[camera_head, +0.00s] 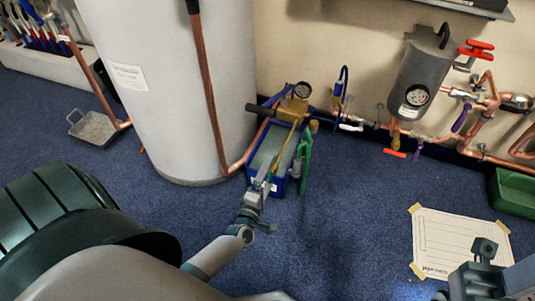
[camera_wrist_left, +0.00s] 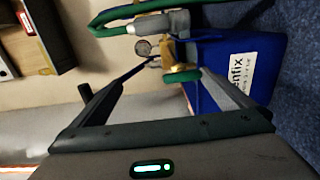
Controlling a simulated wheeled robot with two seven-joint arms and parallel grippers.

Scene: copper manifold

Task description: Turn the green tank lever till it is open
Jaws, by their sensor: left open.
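The blue pump tank (camera_head: 262,148) stands on the floor beside the white cylinder, with a brass pump body and a gauge on top. In the left wrist view, the tank (camera_wrist_left: 248,75) carries a white label, and a small green lever (camera_wrist_left: 183,76) sits on a brass fitting at its edge. My left gripper (camera_head: 264,172) is at the tank's near side, open; its fingertips (camera_wrist_left: 178,67) lie either side of the lever in that view. I cannot tell whether they touch it. In the head view the lever is hard to make out behind my gripper. My right gripper (camera_head: 484,262) shows partly at lower right.
A green hose (camera_head: 305,160) hangs at the tank's right side. Copper pipes (camera_head: 489,100) with red-handled valves and a grey vessel (camera_head: 416,82) are on the wall at right. A taped paper sheet (camera_head: 455,243) lies on the floor. The blue carpet between is clear.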

